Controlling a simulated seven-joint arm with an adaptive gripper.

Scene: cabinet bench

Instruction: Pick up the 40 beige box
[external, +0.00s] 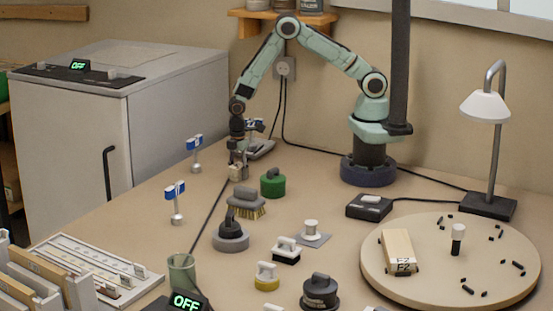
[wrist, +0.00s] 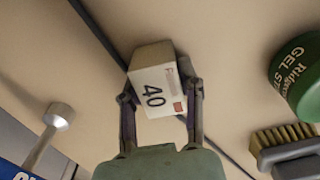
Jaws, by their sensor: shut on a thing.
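The beige box (wrist: 155,88) shows in the wrist view with a white label reading "40". My gripper (wrist: 160,97) has one finger on each side of it and is shut on it. In the external view my gripper (external: 238,160) points down at the back of the bench, with the small beige box (external: 236,173) between its fingertips. I cannot tell whether the box touches the bench top or is just above it.
A green round container (external: 272,183) and a brush (external: 246,203) stand close to the right and front. Blue-and-white signs on stands (external: 195,152) are to the left. A black cable runs across the bench beneath my gripper. A round board (external: 450,265) is at the right.

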